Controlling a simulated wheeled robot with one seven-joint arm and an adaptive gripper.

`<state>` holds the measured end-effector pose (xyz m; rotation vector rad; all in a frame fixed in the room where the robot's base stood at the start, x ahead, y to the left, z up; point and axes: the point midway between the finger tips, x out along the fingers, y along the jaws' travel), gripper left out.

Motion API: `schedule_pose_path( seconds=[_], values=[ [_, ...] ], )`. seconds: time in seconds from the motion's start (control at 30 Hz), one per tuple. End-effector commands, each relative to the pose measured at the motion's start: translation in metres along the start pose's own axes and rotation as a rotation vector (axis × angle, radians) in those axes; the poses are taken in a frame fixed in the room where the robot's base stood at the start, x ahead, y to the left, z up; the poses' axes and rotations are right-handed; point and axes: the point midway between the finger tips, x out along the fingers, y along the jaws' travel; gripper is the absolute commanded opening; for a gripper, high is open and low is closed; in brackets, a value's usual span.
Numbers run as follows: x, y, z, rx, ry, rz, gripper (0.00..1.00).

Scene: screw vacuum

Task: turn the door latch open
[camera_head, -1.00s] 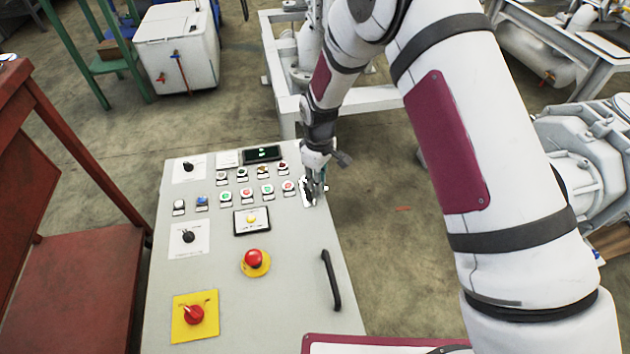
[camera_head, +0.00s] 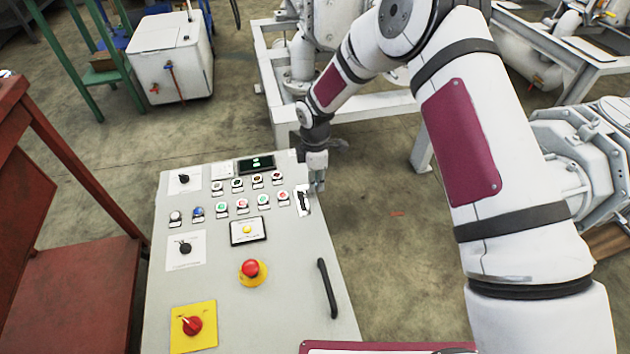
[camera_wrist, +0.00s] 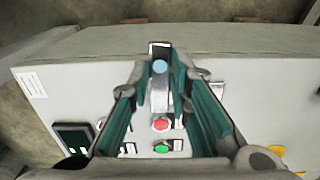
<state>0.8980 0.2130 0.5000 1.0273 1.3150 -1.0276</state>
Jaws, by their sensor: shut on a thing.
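The door latch (camera_head: 303,201) is a dark lever on a pale plate at the right edge of the grey control panel (camera_head: 290,245) in the head view. My gripper (camera_head: 317,184) is beside the latch's upper right side, at the panel's edge. In the wrist view my gripper (camera_wrist: 163,58) has its two teal-lined fingers on either side of the metallic latch (camera_wrist: 159,98), with a round bluish part at its far end. The fingers are closed on the latch. The exact contact and the lever's angle are hard to make out.
Rows of buttons lie left of the latch, including a red button (camera_wrist: 161,125) and green button (camera_wrist: 162,146). A red emergency stop (camera_head: 250,268), yellow-backed switch (camera_head: 193,325) and black handle (camera_head: 327,288) are nearer. Open floor lies right of the panel.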

Motion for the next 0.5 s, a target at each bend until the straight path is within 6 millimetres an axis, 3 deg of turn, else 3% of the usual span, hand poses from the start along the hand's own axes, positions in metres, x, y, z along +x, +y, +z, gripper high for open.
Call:
schedule_pose_path(
  seconds=[0.5],
  values=[
    [0.0002, 0.0028, 0.001, -0.053, -0.001, 0.001, 0.0]
  ],
)
